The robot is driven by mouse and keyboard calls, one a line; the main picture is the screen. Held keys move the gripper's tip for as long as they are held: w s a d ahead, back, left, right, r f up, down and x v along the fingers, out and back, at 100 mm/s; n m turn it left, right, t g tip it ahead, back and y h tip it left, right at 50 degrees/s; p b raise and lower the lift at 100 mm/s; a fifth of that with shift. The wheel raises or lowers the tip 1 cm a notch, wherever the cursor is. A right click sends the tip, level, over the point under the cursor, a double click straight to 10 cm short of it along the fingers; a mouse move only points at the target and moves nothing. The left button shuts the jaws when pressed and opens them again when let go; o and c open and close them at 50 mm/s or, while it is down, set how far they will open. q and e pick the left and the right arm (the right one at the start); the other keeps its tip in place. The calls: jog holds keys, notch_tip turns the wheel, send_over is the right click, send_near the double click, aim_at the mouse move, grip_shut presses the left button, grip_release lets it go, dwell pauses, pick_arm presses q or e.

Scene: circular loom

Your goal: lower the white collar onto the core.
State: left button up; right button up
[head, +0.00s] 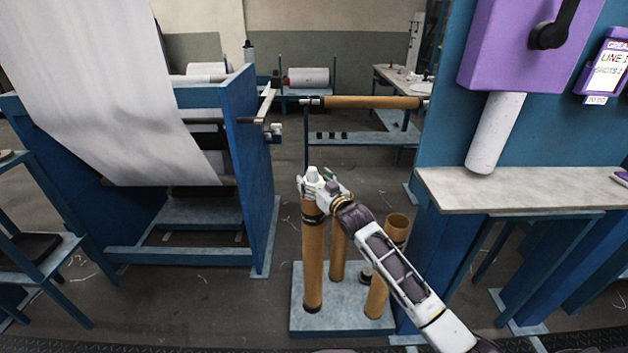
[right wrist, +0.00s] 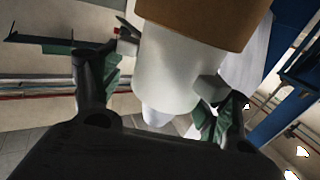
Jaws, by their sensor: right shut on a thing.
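The white collar (head: 312,174) is at the top end of a tall brown core (head: 313,262). In the right wrist view the collar (right wrist: 178,78) is a smooth white cylinder with a side lug and a narrower tip. It meets the end of the brown core (right wrist: 195,18); I cannot tell how far the two overlap. My right gripper (head: 318,186) is shut on the collar, and its green-padded fingers (right wrist: 155,100) lie on either side of it. The core stands nearly upright with a dark band near its top. My left gripper is not in view.
Other brown tubes (head: 338,250) stand on the same blue-grey base plate (head: 340,321). A blue frame with a white fabric sheet (head: 100,80) is at left. A pale shelf (head: 520,185) juts out at right. A horizontal brown roll (head: 370,102) lies behind.

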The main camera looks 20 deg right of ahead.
jog(key=shift+d+f, duration=0.3)
jog(key=shift+f, duration=0.6)
dwell(0.4)
jog(key=o, duration=1.8)
jog(key=shift+s+d+r, duration=0.1)
jog(key=shift+d, duration=0.05)
jog(key=shift+a, duration=0.2)
jog(key=shift+s, duration=0.2)
jog(key=shift+v, duration=5.8)
jog(key=shift+r, duration=0.1)
